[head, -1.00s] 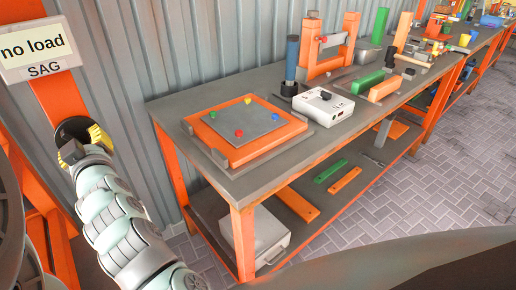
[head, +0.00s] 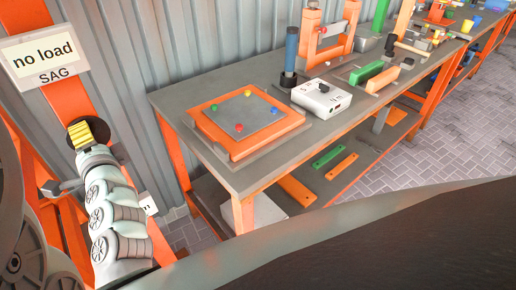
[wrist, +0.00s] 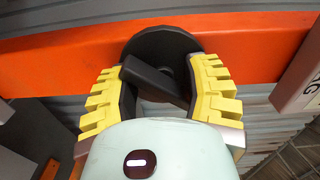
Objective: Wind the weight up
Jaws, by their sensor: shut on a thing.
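My gripper (wrist: 160,88) has yellow ribbed pads and is shut on a black bar-shaped knob (wrist: 155,80), with one pad at each end of the bar. The knob sits in front of a dark round disc (wrist: 165,42) on an orange beam (wrist: 70,52). In the head view, my gripper (head: 88,134) is at the left against the orange post (head: 75,97), and it hides the knob there. I see no weight that I can make out for certain.
A sign (head: 44,60) reading "no load" and "SAG" hangs above left of my gripper. A grey rod with a crosspiece (head: 60,187) lies below it. To the right stands an orange-legged workbench (head: 225,175) with a square board (head: 243,118) and a white box (head: 322,99).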

